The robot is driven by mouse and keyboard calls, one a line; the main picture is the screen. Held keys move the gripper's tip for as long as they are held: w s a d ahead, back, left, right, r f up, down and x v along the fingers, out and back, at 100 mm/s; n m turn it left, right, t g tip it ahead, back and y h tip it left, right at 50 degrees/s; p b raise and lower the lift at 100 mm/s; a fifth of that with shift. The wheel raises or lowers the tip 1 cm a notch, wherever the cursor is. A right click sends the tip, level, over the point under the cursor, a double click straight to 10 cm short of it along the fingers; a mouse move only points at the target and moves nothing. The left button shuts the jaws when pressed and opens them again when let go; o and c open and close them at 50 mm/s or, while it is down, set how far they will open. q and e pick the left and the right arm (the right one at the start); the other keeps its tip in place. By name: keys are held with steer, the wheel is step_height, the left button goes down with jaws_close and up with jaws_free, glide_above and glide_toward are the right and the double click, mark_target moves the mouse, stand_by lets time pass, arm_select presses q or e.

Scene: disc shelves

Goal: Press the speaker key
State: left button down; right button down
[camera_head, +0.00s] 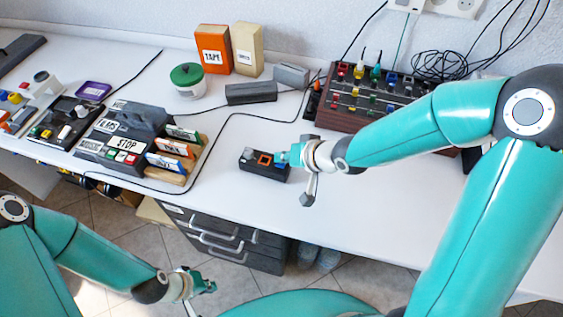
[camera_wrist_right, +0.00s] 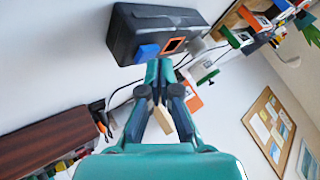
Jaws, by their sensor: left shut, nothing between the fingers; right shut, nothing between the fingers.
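A small black box (camera_head: 264,166) lies on the white table in the head view. Along its top are a pale key, an orange-framed key (camera_head: 264,159) and a blue key (camera_head: 280,158). I cannot read which is the speaker key. My right gripper (camera_head: 291,155) is shut and empty at the box's right end, by the blue key. In the right wrist view its fingertips (camera_wrist_right: 160,65) are just below the blue key (camera_wrist_right: 147,51) and orange-framed key (camera_wrist_right: 173,45); I cannot tell whether they touch. My left gripper (camera_head: 205,287) is shut and empty, low in front of the table.
A panel marked STOP (camera_head: 112,150) and a rack of cases (camera_head: 172,163) stand left of the box. A dark grey block (camera_head: 251,93) and a green-lidded tub (camera_head: 188,80) are behind. A mixer-like panel (camera_head: 355,100) stands back right. A black cable curves behind the box.

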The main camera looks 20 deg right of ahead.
mark_target(283, 164)
steer(key=shift+f, duration=0.25)
stand_by(0.3)
steer(key=shift+r+p, duration=0.65)
steer(key=shift+r, duration=0.1)
steer(key=shift+r, duration=0.1)
step_height(283, 164, up, 6)
steer(key=p, duration=0.6)
stand_by(0.5)
